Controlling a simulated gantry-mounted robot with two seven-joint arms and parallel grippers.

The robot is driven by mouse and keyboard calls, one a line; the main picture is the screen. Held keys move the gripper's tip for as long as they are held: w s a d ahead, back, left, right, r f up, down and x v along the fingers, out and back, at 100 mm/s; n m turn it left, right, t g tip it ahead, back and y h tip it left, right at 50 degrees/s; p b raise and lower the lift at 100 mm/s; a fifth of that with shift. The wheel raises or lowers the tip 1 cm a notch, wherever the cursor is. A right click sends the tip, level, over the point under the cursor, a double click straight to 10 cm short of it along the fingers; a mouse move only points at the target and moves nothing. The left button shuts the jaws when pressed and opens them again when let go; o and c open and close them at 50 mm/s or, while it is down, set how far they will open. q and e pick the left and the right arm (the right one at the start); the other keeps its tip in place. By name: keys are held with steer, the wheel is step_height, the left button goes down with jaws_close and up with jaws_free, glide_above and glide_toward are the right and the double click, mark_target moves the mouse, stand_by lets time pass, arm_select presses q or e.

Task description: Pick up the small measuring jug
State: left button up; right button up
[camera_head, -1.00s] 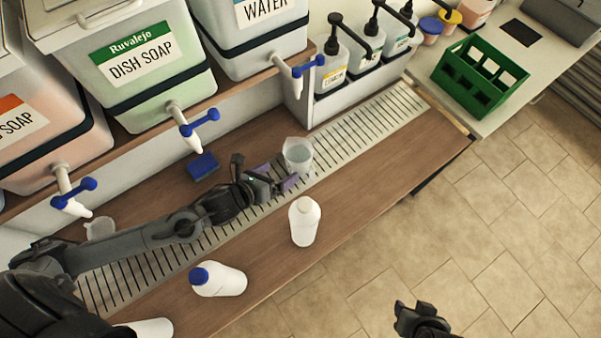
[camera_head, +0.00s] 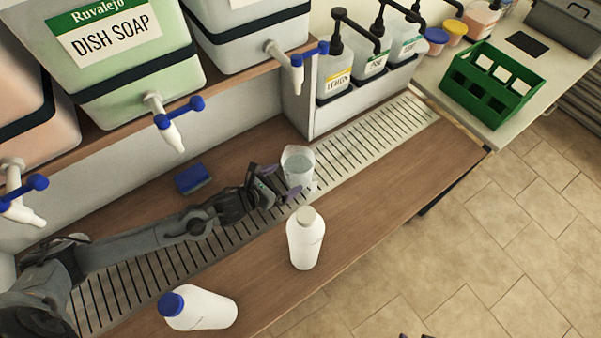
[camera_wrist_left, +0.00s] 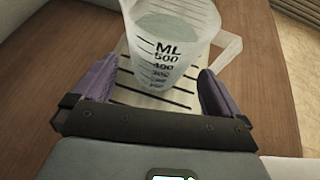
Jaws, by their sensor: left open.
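The clear measuring jug (camera_head: 298,166) stands upright on the slotted drain strip, below the water drum's tap. In the left wrist view the jug (camera_wrist_left: 172,48) shows black ML marks up to 500, a handle on the right, and what looks like clear liquid inside. My left gripper (camera_head: 279,184) is open beside the jug. Its two purple fingers (camera_wrist_left: 157,72) point at the jug, one to each side of its lower part, with visible gaps; nothing is held. Only a dark sliver, probably of my right gripper (camera_head: 412,336), shows at the bottom edge.
A white bottle (camera_head: 305,240) stands close in front of the jug. A blue-capped bottle (camera_head: 203,308) is nearer the front left. A blue sponge (camera_head: 193,179) lies behind my arm. Pump bottles (camera_head: 336,78) and a green crate (camera_head: 497,103) are to the right.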

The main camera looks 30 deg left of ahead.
arm_select(q)
steer(key=shift+b+x, duration=0.65)
steer(key=shift+x, duration=2)
steer(key=shift+c, duration=0.5)
steer(key=c, duration=0.9)
steer(key=shift+r, duration=0.1)
steer(key=shift+c, duration=1)
steer(key=shift+d+r, duration=0.1)
steer(key=shift+r, duration=0.05)
